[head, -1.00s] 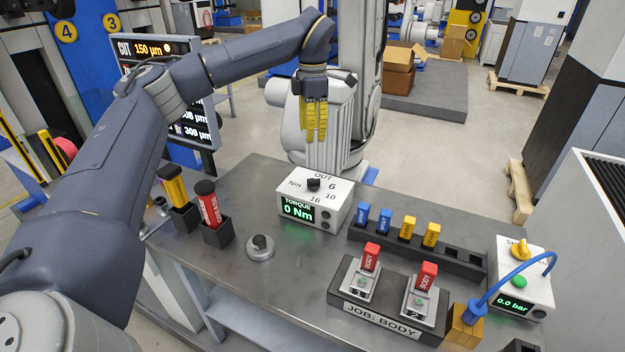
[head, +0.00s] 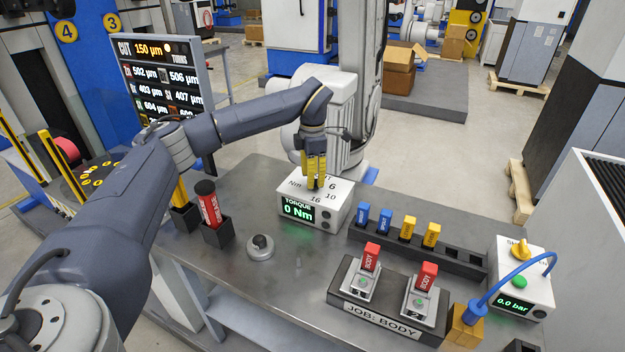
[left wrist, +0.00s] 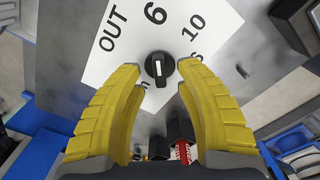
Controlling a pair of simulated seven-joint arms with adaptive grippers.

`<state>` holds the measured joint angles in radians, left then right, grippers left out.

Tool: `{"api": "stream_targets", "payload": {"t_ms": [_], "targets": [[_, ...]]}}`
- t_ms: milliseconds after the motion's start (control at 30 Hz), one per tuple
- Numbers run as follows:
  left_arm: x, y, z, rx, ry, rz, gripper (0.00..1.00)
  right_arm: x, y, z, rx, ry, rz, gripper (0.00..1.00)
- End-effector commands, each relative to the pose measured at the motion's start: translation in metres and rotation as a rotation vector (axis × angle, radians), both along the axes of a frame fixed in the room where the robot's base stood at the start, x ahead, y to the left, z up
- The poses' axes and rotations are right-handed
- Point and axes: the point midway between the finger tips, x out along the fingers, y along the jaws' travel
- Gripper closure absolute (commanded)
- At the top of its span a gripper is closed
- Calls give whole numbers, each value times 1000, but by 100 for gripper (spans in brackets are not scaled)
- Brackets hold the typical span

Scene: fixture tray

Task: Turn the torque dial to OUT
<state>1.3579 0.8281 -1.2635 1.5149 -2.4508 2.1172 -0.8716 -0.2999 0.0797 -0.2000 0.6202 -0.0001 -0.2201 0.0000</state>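The torque box (head: 325,212) is a white box on the bench with a green display reading "TORQUE 0 Nm". Its top carries the marks OUT, 6, 10, 16 and Nm. The black torque dial (left wrist: 159,68) with a white pointer line shows in the left wrist view; which mark it points at is hard to tell. My left gripper (head: 316,184) points down over the box and mostly hides the dial in the head view. In the left wrist view its yellow fingers (left wrist: 160,70) are apart, one on each side of the dial, with gaps between. My right gripper is out of view.
A loose round knob (head: 260,247) and a red cylinder in a holder (head: 210,210) stand left of the box. A rack (head: 415,250) with blue and yellow blocks is at right, with the JOB: BODY fixture (head: 385,310) in front. A pressure box (head: 522,285) stands far right.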

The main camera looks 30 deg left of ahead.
Motion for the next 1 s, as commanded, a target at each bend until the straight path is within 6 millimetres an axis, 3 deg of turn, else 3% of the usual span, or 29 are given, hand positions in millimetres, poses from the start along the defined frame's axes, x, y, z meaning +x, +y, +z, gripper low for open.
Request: {"api": "stream_targets", "payload": {"t_ms": [200, 567, 867, 1000], "targets": [[0, 0, -10, -1, -1, -1, 66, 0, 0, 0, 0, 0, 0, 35], [0, 0, -11, -1, -1, -1, 65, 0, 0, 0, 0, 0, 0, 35], [0, 0, -11, -1, -1, -1, 100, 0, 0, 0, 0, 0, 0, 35], [0, 0, -11, -1, -1, -1, 100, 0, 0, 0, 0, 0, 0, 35]]}}
